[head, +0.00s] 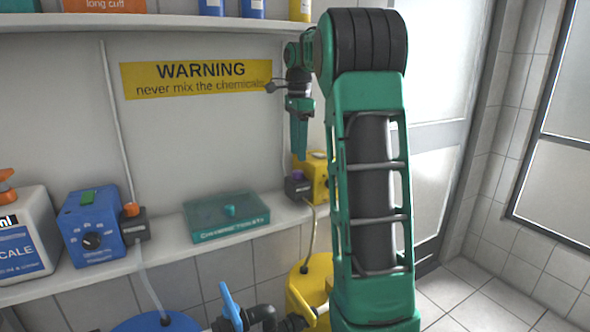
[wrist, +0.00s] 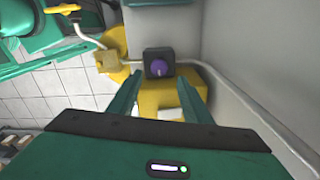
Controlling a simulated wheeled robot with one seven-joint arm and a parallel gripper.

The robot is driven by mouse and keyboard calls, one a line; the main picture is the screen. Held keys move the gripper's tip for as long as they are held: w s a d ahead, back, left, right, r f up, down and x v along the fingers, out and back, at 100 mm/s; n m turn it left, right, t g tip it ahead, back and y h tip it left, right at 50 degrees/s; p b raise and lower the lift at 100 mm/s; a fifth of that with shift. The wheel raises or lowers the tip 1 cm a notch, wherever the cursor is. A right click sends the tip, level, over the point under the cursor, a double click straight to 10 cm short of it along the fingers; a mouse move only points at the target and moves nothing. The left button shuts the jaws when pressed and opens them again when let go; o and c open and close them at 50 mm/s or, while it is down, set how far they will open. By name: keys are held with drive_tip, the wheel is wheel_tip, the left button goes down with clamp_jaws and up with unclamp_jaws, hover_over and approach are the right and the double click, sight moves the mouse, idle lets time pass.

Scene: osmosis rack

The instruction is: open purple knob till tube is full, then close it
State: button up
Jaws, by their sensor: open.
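The purple knob (wrist: 158,68) sits on a dark block in the wrist view, between and beyond my fingertips. In the head view the knob (head: 297,174) is on the dark block at the shelf's right end, beside a yellow box (head: 318,180). A pale tube (head: 311,235) runs from the block down toward a yellow drum (head: 312,285); I cannot tell its fill level. My gripper (head: 299,157) points down just above the knob. In the wrist view my gripper (wrist: 159,77) is open, with nothing between its fingers.
A green case (head: 227,222) lies on the shelf left of the knob. Further left are a blue box (head: 92,228) with a dark block topped by an orange knob (head: 131,209), and a white jug (head: 24,240). Blue and yellow containers stand below. An upper shelf (head: 160,22) holds bottles.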

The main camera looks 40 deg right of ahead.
sight(298, 171)
drive_tip(key=shift+f, duration=3.25)
drive_tip(key=c, duration=1.1)
